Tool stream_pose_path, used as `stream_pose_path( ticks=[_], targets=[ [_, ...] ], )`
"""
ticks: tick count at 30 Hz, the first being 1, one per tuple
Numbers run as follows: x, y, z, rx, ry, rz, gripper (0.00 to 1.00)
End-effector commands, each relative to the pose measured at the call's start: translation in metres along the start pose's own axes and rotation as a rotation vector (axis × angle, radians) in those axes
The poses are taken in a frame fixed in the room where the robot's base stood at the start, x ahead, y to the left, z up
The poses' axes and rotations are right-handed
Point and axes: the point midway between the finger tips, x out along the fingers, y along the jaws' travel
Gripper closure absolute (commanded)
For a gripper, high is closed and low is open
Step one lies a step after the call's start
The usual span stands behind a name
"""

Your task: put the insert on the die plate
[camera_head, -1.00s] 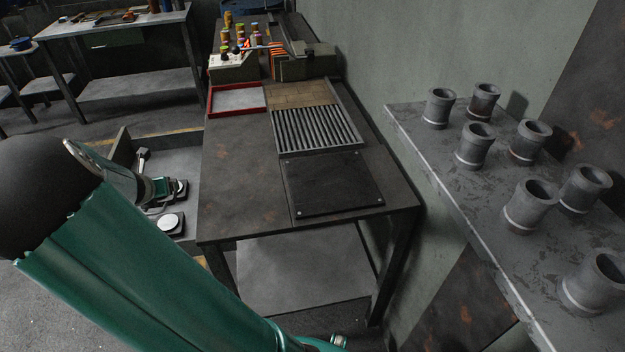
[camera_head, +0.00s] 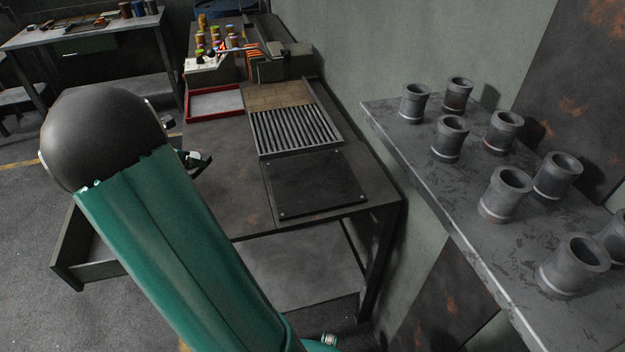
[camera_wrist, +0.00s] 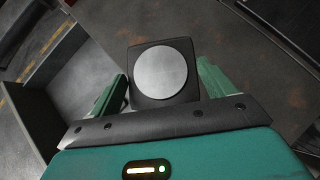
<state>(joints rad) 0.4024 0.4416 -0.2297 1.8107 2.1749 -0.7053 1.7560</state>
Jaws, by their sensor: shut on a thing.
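The insert (camera_wrist: 142,90) is a dark block with a round pale metal disc on its face. In the wrist view it sits between the two green fingers of my gripper (camera_wrist: 162,72), which is shut on it. In the head view my arm hides most of the gripper; a small part shows near the left edge of the workbench. The die plate (camera_head: 315,185) is a flat black square with small bolts at its corners, at the near right of the bench. Its top is bare. The gripper is left of the plate and apart from it.
A ribbed roller grate (camera_head: 296,130) lies behind the plate. A red-rimmed tray (camera_head: 214,118) is farther back left. An open drawer (camera_head: 98,268) juts out left of the bench. A shelf (camera_head: 470,210) with several grey cylinders stands right. The bench's middle (camera_head: 222,150) is clear.

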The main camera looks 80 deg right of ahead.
Motion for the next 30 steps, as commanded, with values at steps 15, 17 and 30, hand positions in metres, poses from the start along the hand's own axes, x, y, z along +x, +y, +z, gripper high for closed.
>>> stream_pose_path(
  ticks=[15,17,30],
  targets=[
    [0.014,-0.094,0.094,0.396,-0.007,-0.385,0.89],
    [0.013,-0.106,0.103,0.442,-0.008,-0.432,0.89],
    [0.005,-0.149,0.129,0.59,-0.012,-0.582,0.89]
  ],
)
